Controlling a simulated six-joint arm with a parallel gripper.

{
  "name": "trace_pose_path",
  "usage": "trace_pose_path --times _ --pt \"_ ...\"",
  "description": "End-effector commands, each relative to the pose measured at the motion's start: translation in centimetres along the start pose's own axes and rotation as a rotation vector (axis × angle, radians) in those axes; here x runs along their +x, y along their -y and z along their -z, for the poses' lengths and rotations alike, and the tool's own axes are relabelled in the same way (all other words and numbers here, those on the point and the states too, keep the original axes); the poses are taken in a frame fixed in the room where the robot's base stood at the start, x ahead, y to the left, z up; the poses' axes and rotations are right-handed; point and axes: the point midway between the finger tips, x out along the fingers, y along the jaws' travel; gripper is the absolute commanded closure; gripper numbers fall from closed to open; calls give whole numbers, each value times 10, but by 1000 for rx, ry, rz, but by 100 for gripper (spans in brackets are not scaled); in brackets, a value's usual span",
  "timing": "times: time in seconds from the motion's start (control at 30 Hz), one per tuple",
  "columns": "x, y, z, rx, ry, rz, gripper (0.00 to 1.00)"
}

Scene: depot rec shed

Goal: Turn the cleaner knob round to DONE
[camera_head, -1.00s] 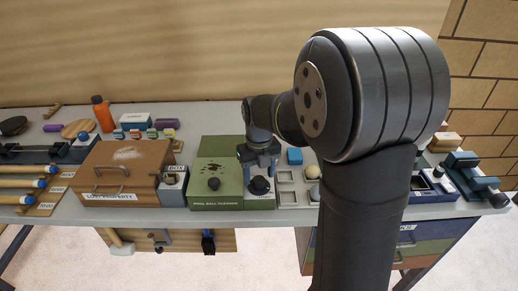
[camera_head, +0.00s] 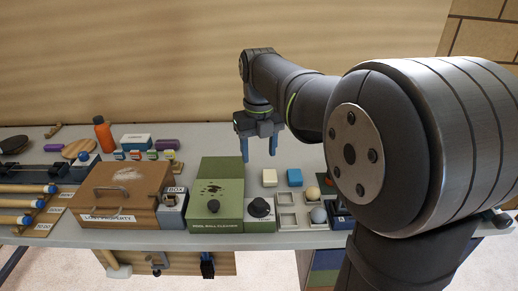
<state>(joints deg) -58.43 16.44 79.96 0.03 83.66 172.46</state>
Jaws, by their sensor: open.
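The green pool ball cleaner (camera_head: 222,170) stands on the bench, its name on the front. A dark round knob (camera_head: 259,208) sits on the lower panel at its right side. I cannot read a DONE mark or tell where either knob points. My gripper (camera_head: 258,152) is open and empty, its blue fingers pointing down. It appears above and behind the right knob, apart from it.
A brown lost property box (camera_head: 118,195) stands left. My arm hides the bench's right side.

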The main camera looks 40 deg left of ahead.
Motion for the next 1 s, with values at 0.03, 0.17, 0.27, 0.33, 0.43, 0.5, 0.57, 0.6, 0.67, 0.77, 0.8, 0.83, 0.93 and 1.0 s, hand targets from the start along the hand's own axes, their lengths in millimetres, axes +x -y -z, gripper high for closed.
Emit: trace_pose_path --times 0.03,0.17,0.27,0.33,0.43,0.5,0.57,0.6,0.67,0.77,0.8,0.83,0.93,1.0 --pt "0 0 0 0 0 0 45" --pt "0 0 0 -1 0 0 45" --pt "0 0 0 -29 0 0 45" --pt "0 0 0 -91 0 0 45" --pt "0 0 0 -244 0 0 45" --pt "0 0 0 -385 0 0 45" --pt "0 0 0 -512 0 0 45" --pt "0 0 0 -596 0 0 45" --pt "0 0 0 -723 0 0 45" --pt "0 0 0 -933 0 0 45" --pt "0 0 0 -1018 0 1 45" --pt "0 0 0 -1082 0 1 45" --pt "0 0 0 -1293 0 1 45" --pt "0 0 0 -1440 0 1 45"
